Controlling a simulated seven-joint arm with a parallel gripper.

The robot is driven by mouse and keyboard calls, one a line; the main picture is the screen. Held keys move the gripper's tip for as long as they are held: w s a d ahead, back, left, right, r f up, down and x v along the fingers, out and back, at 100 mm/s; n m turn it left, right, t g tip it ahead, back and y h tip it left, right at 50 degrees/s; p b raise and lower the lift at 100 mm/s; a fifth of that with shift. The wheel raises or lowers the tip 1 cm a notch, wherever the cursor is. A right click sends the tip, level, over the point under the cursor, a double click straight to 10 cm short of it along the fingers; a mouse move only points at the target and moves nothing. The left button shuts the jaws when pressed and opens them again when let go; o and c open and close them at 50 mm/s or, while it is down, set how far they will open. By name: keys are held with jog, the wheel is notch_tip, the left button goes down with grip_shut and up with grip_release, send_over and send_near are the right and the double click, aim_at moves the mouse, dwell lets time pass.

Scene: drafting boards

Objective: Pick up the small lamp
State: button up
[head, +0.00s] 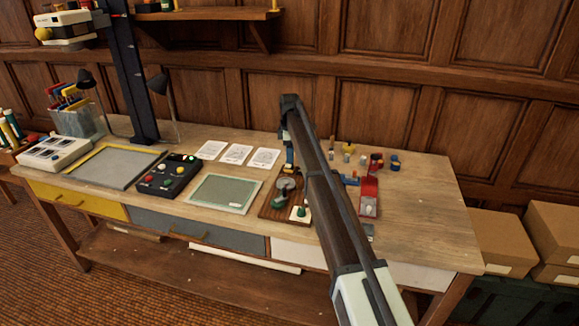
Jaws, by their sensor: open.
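Two dark lamps with cone-shaped heads stand on thin stems at the back left of the bench, one on each side of a tall dark column: a left lamp (87,79) and a right lamp (157,84). I cannot tell whether either is the small lamp. Several small knob-like or bulb-like pieces stand at the back right, and they are too small to identify. My arm crosses the right half of the bench from the lower right.
The bench (430,190) holds a black button box (167,176), a framed grey panel (115,167), a green mat (222,194), white cards (236,154) and a red device (369,195). Cardboard boxes (489,238) stand at right. The bench's right end is clear.

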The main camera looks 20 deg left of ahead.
aim_at(290, 165)
notch_tip(290, 165, down, 4)
jog(key=shift+w+a+f, duration=0.1)
jog(key=c, duration=1.1)
jog(key=shift+c, duration=0.2)
